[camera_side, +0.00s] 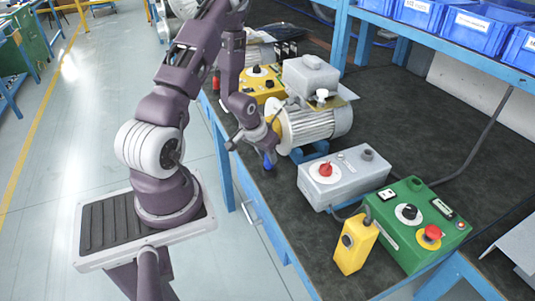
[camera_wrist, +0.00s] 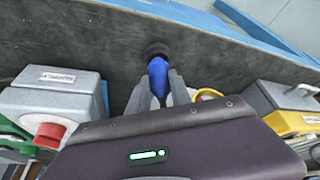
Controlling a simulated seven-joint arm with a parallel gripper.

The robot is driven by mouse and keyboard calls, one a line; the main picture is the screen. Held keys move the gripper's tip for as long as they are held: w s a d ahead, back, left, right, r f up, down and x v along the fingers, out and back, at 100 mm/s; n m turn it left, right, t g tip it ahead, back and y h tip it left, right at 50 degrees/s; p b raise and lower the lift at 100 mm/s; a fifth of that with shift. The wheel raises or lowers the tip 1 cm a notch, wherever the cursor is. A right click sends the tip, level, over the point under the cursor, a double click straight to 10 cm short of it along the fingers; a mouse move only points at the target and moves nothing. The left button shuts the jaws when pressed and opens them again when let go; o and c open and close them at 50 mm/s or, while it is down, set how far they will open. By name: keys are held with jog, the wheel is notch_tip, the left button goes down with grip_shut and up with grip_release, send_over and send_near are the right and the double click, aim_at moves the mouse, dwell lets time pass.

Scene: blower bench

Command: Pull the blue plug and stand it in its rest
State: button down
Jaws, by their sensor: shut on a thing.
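The blue plug (camera_wrist: 158,72) is between the fingers of my gripper (camera_wrist: 160,92) in the wrist view, which are shut on it. A dark round piece (camera_wrist: 157,50) shows at the plug's far end; I cannot tell whether it is part of the plug or the rest. In the side view the plug (camera_side: 268,161) shows as a small blue spot below my gripper (camera_side: 267,151), near the bench's front edge and in front of the motor (camera_side: 315,124). Whether it touches the bench is unclear. I cannot identify its rest for certain.
A grey box (camera_side: 345,178) with a red knob, a green control box (camera_side: 415,225) and a yellow pendant (camera_side: 355,245) stand right of the motor. A yellow box (camera_side: 260,82) stands behind. The dark bench top (camera_wrist: 60,35) is clear beside the plug.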

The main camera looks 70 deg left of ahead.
aim_at(266, 157)
jog(key=shift+f, duration=0.8)
jog(key=c, duration=1.1)
grip_release()
jog(key=v, duration=0.7)
